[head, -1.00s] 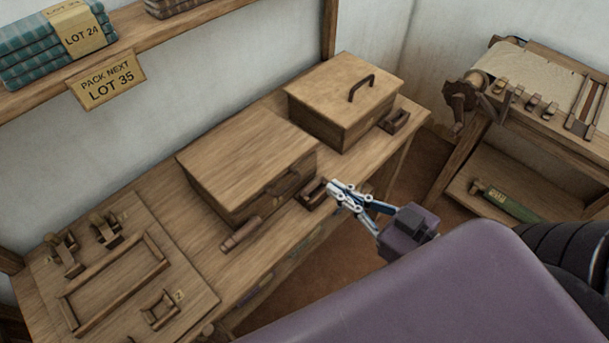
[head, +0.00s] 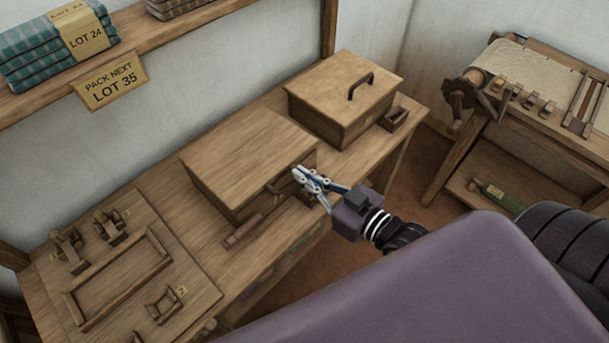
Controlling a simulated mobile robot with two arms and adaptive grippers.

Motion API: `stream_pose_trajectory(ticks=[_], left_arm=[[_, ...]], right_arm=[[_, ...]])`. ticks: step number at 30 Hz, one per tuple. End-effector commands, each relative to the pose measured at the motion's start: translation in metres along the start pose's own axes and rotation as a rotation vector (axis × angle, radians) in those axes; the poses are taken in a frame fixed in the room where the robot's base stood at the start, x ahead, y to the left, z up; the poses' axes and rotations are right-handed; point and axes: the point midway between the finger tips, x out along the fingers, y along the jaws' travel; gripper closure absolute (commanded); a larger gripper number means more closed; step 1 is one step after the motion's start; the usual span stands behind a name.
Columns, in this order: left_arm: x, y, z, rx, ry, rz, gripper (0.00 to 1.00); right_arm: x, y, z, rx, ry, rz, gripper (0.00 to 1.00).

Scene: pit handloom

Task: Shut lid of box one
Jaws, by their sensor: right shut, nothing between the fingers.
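Two wooden boxes stand on the bench, and no number shows on either. The nearer left box (head: 248,155) has a plain top and a dark handle (head: 276,186) at its front side; I cannot tell whether its lid lies fully down. The right box (head: 335,90) has its lid down, with a dark handle (head: 361,85) on top. My right gripper (head: 299,174) is shut and empty, at the right front corner of the left box, close to its handle. I cannot tell whether it touches the box. My left gripper is out of view.
A wooden grip-like piece (head: 243,231) lies before the left box. A small wooden holder (head: 394,118) sits beside the right box. A board (head: 200,280) with wooden fittings fills the bench's left part. A loom-like stand (head: 455,165) is at right.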

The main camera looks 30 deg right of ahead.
Motion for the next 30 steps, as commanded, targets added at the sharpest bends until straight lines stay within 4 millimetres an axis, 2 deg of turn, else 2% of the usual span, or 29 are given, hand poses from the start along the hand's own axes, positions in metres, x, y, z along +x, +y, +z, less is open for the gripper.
stream_pose_trajectory(ticks=[14, 24, 30], left_arm=[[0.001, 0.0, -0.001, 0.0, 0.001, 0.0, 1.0], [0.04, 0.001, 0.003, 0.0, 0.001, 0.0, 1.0], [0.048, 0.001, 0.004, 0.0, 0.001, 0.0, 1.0]], right_arm=[[0.001, 0.0, 0.007, 0.0, 0.002, 0.0, 1.0], [0.003, 0.0, 0.037, 0.0, 0.077, 0.0, 1.0], [0.002, 0.0, 0.042, 0.0, 0.108, -0.001, 1.0]])
